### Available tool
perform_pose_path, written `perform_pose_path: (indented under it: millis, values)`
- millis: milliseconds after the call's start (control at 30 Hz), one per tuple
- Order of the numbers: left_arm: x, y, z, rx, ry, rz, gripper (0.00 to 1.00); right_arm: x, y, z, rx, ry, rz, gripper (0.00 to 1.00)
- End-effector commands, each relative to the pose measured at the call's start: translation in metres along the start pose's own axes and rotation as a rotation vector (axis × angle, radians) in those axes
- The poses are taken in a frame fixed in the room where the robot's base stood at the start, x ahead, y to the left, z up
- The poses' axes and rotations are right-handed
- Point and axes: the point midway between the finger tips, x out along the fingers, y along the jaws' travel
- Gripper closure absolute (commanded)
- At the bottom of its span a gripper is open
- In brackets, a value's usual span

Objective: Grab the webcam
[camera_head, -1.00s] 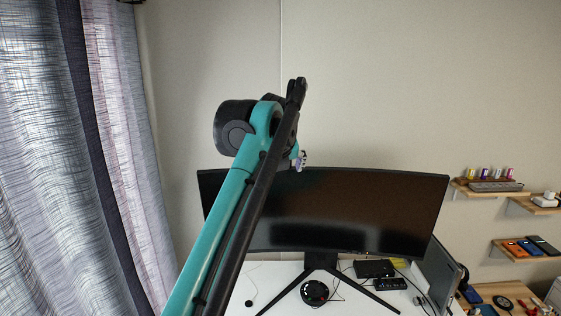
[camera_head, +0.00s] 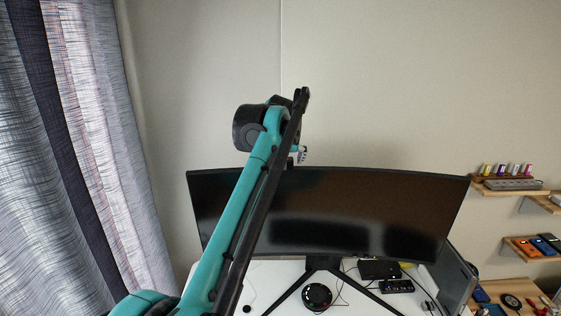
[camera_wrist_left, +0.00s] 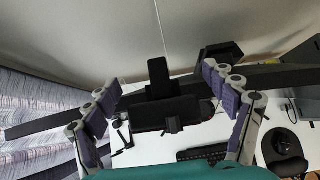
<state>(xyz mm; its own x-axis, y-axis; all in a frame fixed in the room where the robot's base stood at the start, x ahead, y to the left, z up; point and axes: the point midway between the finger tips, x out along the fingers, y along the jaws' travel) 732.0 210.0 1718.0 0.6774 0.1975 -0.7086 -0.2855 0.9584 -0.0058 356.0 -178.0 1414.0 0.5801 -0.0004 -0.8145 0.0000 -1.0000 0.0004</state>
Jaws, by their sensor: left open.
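The webcam (camera_wrist_left: 168,113) is a black block with an upright tab, seen from above on the top edge of the monitor (camera_wrist_left: 40,127) in the left wrist view. The two purple-padded fingers of my left gripper (camera_wrist_left: 160,80) are spread wide, one on each side of it, with clear gaps. In the head view my left gripper (camera_head: 300,156) shows small at the top edge of the monitor (camera_head: 400,215), largely behind my teal arm. The webcam cannot be clearly made out there. My right gripper is in neither view.
The wide monitor stands on a white desk (camera_head: 270,275) with a round black device (camera_head: 317,296) and small black boxes (camera_head: 380,269) below it. Shelves (camera_head: 512,190) hang at the right, curtains (camera_head: 70,150) at the left. The wall space above the monitor is free.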

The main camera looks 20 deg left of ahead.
Motion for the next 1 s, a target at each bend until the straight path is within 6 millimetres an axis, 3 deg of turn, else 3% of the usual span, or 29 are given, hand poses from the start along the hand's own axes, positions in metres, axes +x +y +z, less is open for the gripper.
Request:
perform_pose_path:
  millis: [333,600,1000]
  values:
    - [0.0098,0.0003,-0.0007,0.0,0.0,0.0,0.18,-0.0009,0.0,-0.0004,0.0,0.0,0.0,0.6]
    - [0.0098,0.0002,-0.0007,0.0,0.0,0.0,0.89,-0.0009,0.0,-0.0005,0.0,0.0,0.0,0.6]
    - [0.0097,0.0003,-0.0007,-0.001,0.0,0.0,0.94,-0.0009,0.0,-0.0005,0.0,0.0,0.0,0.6]
